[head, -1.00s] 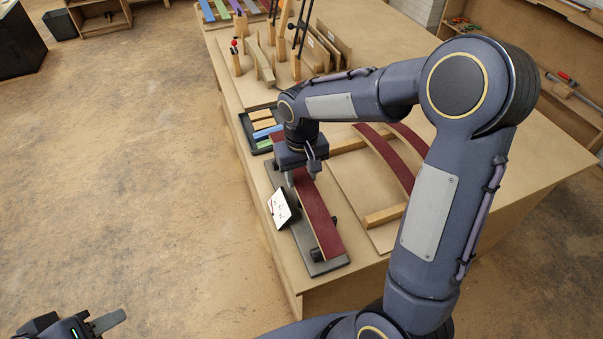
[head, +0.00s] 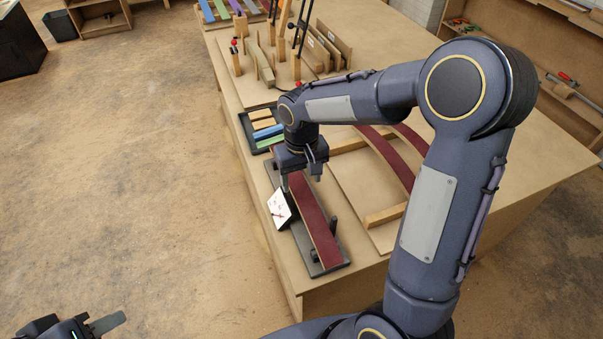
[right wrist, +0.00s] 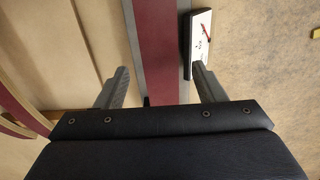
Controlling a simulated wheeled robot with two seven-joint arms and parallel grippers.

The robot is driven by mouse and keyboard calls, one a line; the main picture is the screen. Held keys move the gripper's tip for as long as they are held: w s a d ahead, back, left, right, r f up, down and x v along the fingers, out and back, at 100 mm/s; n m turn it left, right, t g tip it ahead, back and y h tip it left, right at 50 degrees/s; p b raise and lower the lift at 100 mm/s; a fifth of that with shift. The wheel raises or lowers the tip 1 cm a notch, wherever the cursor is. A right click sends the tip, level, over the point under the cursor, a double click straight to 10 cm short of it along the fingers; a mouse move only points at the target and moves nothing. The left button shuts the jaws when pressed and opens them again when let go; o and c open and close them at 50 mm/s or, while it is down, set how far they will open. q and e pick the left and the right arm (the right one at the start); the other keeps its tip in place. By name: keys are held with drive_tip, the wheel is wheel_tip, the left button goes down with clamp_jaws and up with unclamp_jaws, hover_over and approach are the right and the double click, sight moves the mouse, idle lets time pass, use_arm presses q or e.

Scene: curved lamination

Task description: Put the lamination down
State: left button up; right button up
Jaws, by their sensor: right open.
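The lamination, a long dark red strip with a pale wood edge (head: 318,224), lies lengthwise along a dark grey stand (head: 301,238) near the table's front left edge. My right gripper (head: 301,181) is open above its far part, one finger on each side. In the right wrist view the lamination (right wrist: 158,35) runs between the spread fingertips (right wrist: 160,72), with gaps on both sides. My left gripper (head: 82,326) is at the bottom left corner, away from the table and partly cut off.
A small white panel with markings (head: 280,208) stands left of the stand. A board with curved red strips (head: 388,160) lies to the right. A black tray of coloured strips (head: 246,126) is behind. Clamps and upright posts (head: 268,60) stand further back.

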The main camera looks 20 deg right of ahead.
sight(301, 191)
drive_tip(key=shift+r, duration=0.4)
wheel_tip(301, 191, up, 12)
drive_tip(key=p, duration=0.1)
drive_tip(key=s+f+t+y, duration=0.1)
drive_tip(key=s+t+y, duration=0.1)
drive_tip(key=s, duration=0.8)
drive_tip(key=s+f+m+t+y, duration=0.1)
drive_tip(key=s+t, duration=0.2)
drive_tip(key=s, duration=0.7)
drive_tip(key=shift+s+a+f+t+y, duration=0.3)
drive_tip(key=shift+s+a+f+y, duration=0.05)
drive_tip(key=shift+f+y, duration=0.05)
